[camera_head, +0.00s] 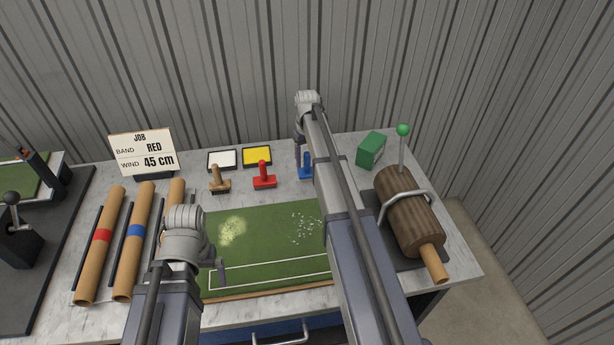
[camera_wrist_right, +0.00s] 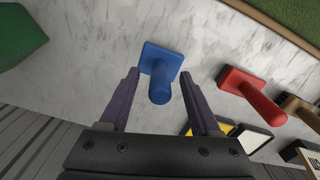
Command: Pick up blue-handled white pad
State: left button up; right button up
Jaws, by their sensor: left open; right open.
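The blue-handled stamp-like pad (camera_head: 304,170) stands on the marble worktop behind the turf mat, partly hidden by my right arm. In the right wrist view the blue pad (camera_wrist_right: 161,88) has a square blue base and a round blue handle; no white face shows. My right gripper (camera_wrist_right: 160,74) is open, its two fingers on either side of the handle in that view, with gaps on both sides. In the head view my right gripper (camera_head: 301,142) points down above the pad. My left gripper (camera_head: 220,272) is open and empty over the turf mat's left edge.
A red stamp (camera_head: 264,177) and a brown stamp (camera_head: 219,180) stand left of the blue one. White (camera_head: 222,160) and yellow (camera_head: 257,156) pads lie behind them. A green box (camera_head: 371,149) and a brown roller (camera_head: 408,213) are to the right. The turf mat (camera_head: 270,265) lies in front.

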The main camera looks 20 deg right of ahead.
notch_tip(320, 180, down, 2)
jog(key=shift+f+b, duration=0.1)
jog(key=shift+b, duration=0.4)
grip_shut()
